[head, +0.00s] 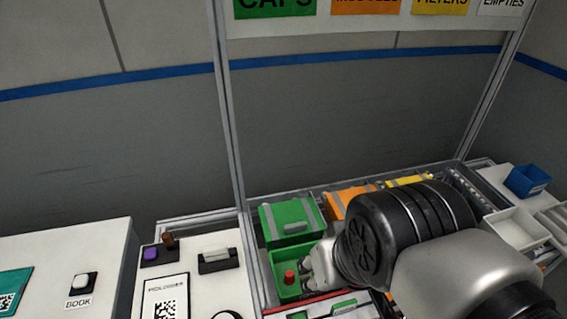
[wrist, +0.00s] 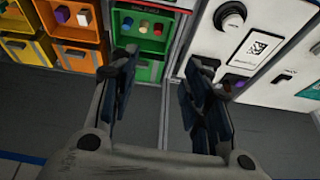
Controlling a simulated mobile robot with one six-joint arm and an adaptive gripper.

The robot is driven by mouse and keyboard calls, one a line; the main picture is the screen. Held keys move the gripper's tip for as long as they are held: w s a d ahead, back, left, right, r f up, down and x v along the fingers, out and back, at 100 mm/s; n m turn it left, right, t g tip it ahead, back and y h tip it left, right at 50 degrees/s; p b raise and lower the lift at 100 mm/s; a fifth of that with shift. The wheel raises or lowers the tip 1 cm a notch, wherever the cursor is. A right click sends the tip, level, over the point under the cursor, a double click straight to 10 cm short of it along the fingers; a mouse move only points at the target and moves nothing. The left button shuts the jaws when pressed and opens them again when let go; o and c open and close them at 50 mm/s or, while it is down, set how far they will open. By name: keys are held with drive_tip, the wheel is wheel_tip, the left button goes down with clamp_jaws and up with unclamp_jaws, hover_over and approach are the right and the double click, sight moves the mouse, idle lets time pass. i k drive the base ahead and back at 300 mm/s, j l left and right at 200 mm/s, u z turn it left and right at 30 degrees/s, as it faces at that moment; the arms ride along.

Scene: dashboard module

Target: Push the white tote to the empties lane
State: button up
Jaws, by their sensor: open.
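A shallow open white tote (head: 517,230) sits at the right side of the head view, below and in front of a blue bin. It looks empty. The white EMPTIES sign (head: 502,6) hangs at the top right, cut by the frame edge. Which surface below it is the empties lane I cannot tell for certain. My gripper (head: 306,268) is far left of the tote, near the green bin, partly hidden by my own arm. In the wrist view my gripper (wrist: 163,85) is open with nothing between its fingers. The tote does not show there.
A green bin (head: 291,220), an orange bin (head: 345,203) and a yellow bin (head: 408,181) stand in a row behind my arm. The blue bin (head: 528,180) is beside the tote. A frame post (head: 226,120) rises left of the bins. My arm hides much of the bench.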

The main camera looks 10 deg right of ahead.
sight(514, 226)
drive_tip(key=z, duration=2.2)
drive_tip(key=u, duration=0.35)
drive_tip(key=i+l+u, duration=0.25)
drive_tip(key=l+u, duration=0.2)
drive_tip(key=i+l+u, duration=0.15)
drive_tip(key=l+u, duration=0.3)
drive_tip(key=i+l+u, duration=0.1)
drive_tip(key=l+u, duration=0.75)
drive_tip(key=l, duration=0.85)
drive_tip(key=k+l, duration=0.15)
drive_tip(key=l, duration=0.55)
